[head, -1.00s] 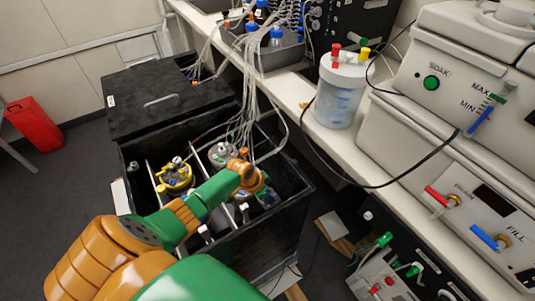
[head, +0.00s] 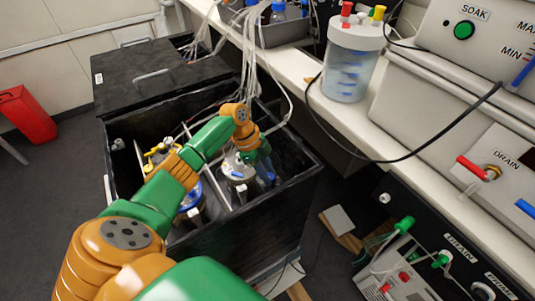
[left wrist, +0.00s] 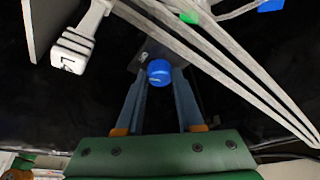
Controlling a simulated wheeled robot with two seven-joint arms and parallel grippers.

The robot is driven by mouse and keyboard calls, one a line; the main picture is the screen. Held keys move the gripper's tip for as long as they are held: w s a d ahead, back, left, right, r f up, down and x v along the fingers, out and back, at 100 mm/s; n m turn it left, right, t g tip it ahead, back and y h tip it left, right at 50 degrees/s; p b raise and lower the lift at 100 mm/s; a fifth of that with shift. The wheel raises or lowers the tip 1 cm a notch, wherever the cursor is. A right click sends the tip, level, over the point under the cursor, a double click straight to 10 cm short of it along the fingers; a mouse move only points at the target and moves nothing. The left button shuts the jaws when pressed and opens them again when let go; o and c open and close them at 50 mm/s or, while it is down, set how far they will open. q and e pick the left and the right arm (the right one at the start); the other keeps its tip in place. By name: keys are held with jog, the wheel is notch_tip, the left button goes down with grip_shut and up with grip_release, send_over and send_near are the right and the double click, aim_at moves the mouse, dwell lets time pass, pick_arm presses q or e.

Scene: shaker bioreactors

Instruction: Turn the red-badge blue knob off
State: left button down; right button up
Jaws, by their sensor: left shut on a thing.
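A blue knob (left wrist: 159,72) sits on a dark grey mount in the left wrist view, between the two grey-blue fingers of my left gripper (left wrist: 161,80). The fingers are shut on it. No red badge can be made out there. In the head view my left gripper (head: 266,172) points down into the right part of an open black box (head: 250,221). The knob is hidden there by the gripper and arm. My right gripper is not in view.
Metal-topped vessels (head: 238,170) stand in the box among white dividers, with pale tubes running up from it. A white wash unit (head: 432,85) and a clear jar (head: 347,72) stand on the bench at right. A red container (head: 27,115) is on the floor.

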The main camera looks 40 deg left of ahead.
pick_arm(q)
jog(key=shift+f+m+g+b, duration=0.1)
jog(key=shift+m+g+b, duration=0.6)
jog(key=shift+m+b, duration=1.15)
jog(key=c, duration=0.5)
grip_release()
jog(key=shift+c, duration=0.2)
jog(key=v, duration=0.7)
jog(key=shift+w+b, duration=0.1)
jog(key=shift+b, duration=0.3)
